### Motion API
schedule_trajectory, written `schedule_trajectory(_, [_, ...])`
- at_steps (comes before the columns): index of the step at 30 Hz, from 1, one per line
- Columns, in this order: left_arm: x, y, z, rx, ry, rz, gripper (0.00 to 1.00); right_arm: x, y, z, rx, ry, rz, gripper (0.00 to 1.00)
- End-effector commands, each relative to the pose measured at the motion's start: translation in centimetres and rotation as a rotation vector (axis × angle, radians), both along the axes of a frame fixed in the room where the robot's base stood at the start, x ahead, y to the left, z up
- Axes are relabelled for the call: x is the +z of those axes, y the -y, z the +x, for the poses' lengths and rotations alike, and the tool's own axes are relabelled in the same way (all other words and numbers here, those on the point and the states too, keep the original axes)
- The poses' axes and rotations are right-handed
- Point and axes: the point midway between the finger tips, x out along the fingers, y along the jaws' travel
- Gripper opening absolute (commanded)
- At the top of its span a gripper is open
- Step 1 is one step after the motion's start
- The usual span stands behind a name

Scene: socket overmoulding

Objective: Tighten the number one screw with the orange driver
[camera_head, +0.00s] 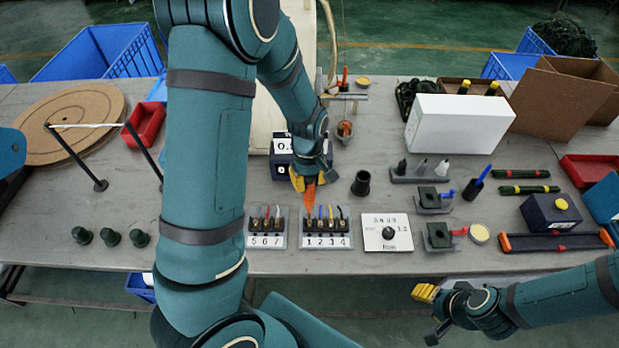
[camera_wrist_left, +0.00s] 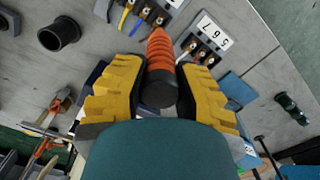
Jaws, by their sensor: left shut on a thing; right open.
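My left gripper (camera_head: 304,182) is shut on the orange driver (camera_head: 310,198), just behind the terminal block labelled 1 2 3 4 (camera_head: 339,242). In the left wrist view, the driver (camera_wrist_left: 162,62) sits between the yellow fingers of the left gripper (camera_wrist_left: 161,76). My right gripper (camera_head: 429,312) is open and empty, in front of the table's edge.
A block labelled 5 6 7 (camera_head: 265,242) stands left of the 1 2 3 4 block. A white dial plate (camera_head: 388,243) stands to its right. A black cup (camera_head: 361,183) stands behind the dial plate. Green domed parts (camera_head: 110,237) lie at the front left.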

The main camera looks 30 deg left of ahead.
Motion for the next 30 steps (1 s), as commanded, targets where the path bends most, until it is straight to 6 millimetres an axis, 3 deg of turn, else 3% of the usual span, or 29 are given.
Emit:
schedule_trajectory(12, [0.0,0.0,0.0,0.001,-0.001,-0.001,0.00,0.2,0.0,0.0,0.000,0.000,0.000,0.47])
schedule_trajectory(30, [-4.8,0.0,0.0,-0.001,-0.001,-0.001,0.00,-3.9,-0.2,0.1,-0.001,-0.001,-0.007,0.47])
